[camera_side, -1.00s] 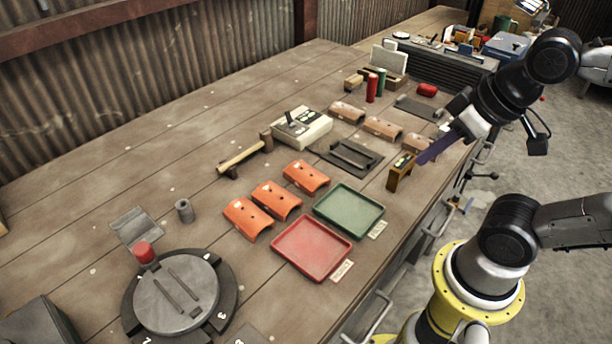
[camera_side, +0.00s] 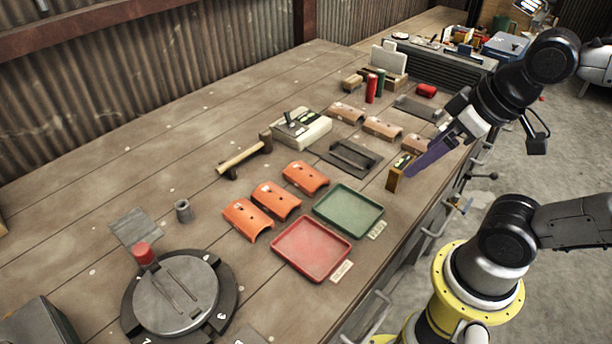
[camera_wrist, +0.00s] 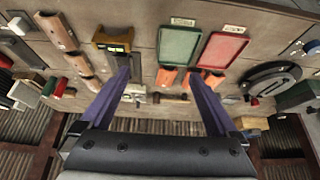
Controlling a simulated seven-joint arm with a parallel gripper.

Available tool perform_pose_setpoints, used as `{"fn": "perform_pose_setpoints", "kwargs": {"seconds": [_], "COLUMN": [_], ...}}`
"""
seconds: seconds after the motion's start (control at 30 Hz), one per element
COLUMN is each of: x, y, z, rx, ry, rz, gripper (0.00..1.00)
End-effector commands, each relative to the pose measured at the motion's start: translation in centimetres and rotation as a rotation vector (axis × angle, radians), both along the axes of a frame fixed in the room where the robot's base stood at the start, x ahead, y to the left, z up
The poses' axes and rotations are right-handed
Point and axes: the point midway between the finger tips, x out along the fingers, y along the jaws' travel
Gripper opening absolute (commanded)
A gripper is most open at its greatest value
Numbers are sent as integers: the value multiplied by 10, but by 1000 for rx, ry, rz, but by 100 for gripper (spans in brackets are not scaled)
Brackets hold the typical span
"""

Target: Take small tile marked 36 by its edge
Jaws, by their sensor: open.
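Three orange curved tiles (camera_side: 276,199) lie in a row mid-bench; they also show beyond my fingers in the wrist view (camera_wrist: 166,77). Three tan curved tiles (camera_side: 382,128) lie farther back along the right side and appear at the upper left of the wrist view (camera_wrist: 58,31). I cannot read a 36 on any tile. My gripper (camera_side: 410,172) is open and empty, its purple fingers angled down above the bench's right side. In the wrist view my gripper (camera_wrist: 160,72) has its fingers well apart, with no tile between them. One tan tile is partly hidden behind the fingers.
A small brass-coloured block with a display (camera_side: 396,181) stands close by my fingertips. A green tray (camera_side: 371,218) and a red tray (camera_side: 333,258) lie near the front edge. A dark plate with a handle (camera_side: 366,164) and a turntable (camera_side: 228,300) also occupy the bench.

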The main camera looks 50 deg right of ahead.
Motion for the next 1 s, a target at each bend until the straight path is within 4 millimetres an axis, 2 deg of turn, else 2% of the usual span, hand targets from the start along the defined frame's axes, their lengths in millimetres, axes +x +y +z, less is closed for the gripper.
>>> {"fn": "perform_pose_setpoints", "kwargs": {"seconds": [0.27, 0.37, 0.47, 0.6, 0.73, 0.87, 1.0], "x": [-2, 2, 17, 57, 102, 151, 199], "y": [0, 0, 0, 2, 5, 10, 16], "z": [-1, 13, 33, 58, 68, 63, 42], "rx": [5, 13, 23, 36, 43, 44, 39], "ry": [9, 2, 15, 82, 162, 249, 342], "rz": [-9, -25, -43, -66, -82, -95, -99], "gripper": [100, 100, 100, 100, 100, 100, 100]}}
